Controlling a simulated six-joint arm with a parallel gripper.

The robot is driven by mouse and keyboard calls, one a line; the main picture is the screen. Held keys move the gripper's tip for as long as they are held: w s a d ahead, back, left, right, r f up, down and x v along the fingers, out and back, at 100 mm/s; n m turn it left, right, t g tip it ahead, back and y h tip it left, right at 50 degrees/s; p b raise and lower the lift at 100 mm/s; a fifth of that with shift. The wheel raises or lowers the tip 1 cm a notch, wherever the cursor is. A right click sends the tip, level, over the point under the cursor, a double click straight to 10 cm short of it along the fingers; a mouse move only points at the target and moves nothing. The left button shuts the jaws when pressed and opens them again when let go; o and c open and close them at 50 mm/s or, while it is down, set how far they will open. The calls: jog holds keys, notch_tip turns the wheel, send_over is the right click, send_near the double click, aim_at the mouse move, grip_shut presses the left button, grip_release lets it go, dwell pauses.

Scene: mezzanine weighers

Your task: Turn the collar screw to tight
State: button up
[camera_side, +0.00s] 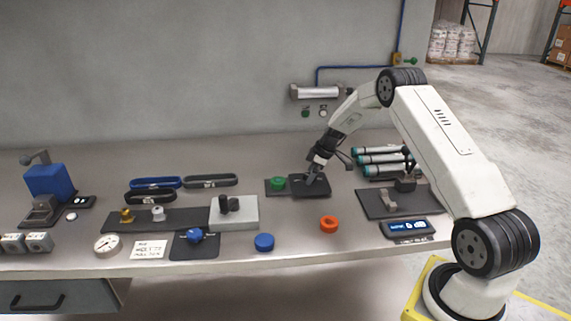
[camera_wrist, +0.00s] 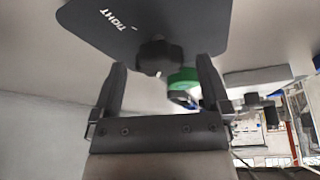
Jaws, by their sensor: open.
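A dark plate (camera_wrist: 140,22) printed "TIGHT" with a short tick fills the top of the wrist view. It also shows in the side view (camera_side: 322,190). A black lobed knob (camera_wrist: 155,54), seemingly the collar screw, stands on it. A small white mark on the knob faces the bottom of the wrist picture, away from the word. My gripper (camera_wrist: 162,74) is open, one finger each side, with the knob between and slightly beyond the fingertips; contact is not visible. In the side view my gripper (camera_side: 313,178) is over the plate and hides the knob.
A green knob (camera_side: 278,183) stands close left of the plate. A grey block (camera_side: 240,215) with black pegs stands front left.

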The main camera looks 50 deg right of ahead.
jog(key=shift+w+f, duration=0.1)
jog(key=shift+f, duration=0.05)
jog(key=c, duration=1.3)
